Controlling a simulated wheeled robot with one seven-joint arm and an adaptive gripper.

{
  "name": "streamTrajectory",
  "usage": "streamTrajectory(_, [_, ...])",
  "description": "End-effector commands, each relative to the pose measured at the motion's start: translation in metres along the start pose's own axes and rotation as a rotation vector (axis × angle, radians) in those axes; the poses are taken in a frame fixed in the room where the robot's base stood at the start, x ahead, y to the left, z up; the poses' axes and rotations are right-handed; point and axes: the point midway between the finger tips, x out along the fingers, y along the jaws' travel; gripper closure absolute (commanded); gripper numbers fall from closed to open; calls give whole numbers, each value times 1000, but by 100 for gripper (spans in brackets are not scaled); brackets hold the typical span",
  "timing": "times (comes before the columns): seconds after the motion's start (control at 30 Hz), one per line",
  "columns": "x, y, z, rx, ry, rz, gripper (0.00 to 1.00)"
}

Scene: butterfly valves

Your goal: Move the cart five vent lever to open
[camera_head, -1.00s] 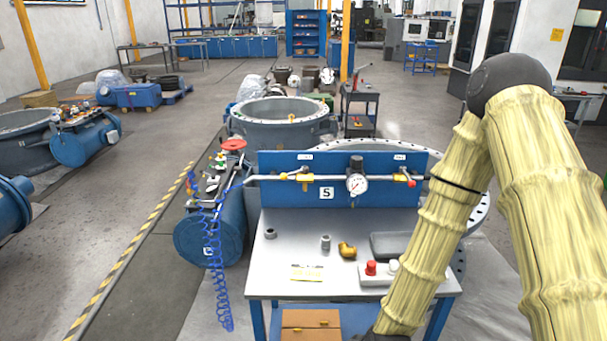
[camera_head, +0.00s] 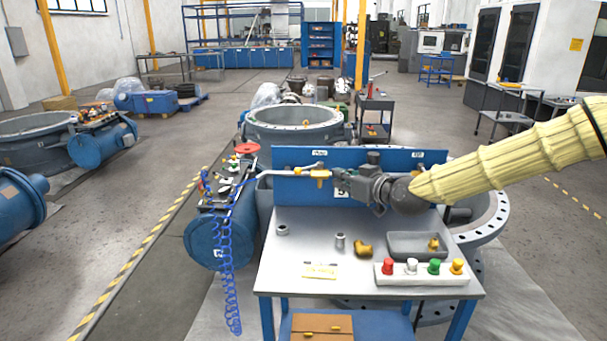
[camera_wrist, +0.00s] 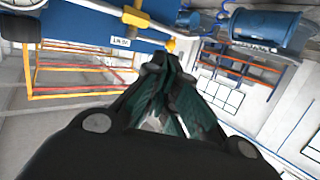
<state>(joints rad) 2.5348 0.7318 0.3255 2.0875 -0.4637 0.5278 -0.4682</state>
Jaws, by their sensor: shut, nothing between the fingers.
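Cart five's blue panel (camera_head: 290,188) stands at the back of a grey-topped cart (camera_head: 300,257). A pipe (camera_head: 283,172) runs along it to a brass valve (camera_head: 320,174) under the left label (camera_head: 319,153). My gripper (camera_head: 338,180) is shut and empty, in front of the panel, just right of this valve, pointing left. In the wrist view the shut fingertips (camera_wrist: 172,62) are close to a small yellow tip (camera_wrist: 170,45), perhaps a lever end; contact is unclear. The brass fitting (camera_wrist: 135,17) is beyond. My arm hides the gauge and right valve in the head view. I cannot read which label says vent.
The cart top holds a grey tray (camera_head: 405,244), a button box (camera_head: 422,279), a brass elbow (camera_head: 363,249) and small fittings. A blue coiled hose (camera_head: 229,265) hangs left of the cart, beside a blue cylinder (camera_head: 205,245). Space above the cart's front is clear.

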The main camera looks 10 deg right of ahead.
Motion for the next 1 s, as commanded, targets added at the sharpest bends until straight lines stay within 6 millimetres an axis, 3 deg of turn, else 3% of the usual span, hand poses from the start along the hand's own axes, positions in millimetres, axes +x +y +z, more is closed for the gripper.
streamTrajectory(0.1, [2, 7, -11, -35, 25, 8, 100])
streamTrajectory(0.27, [11, 7, -12, -38, 25, 8, 100])
streamTrajectory(1.0, [95, 8, -13, -35, 23, 7, 100])
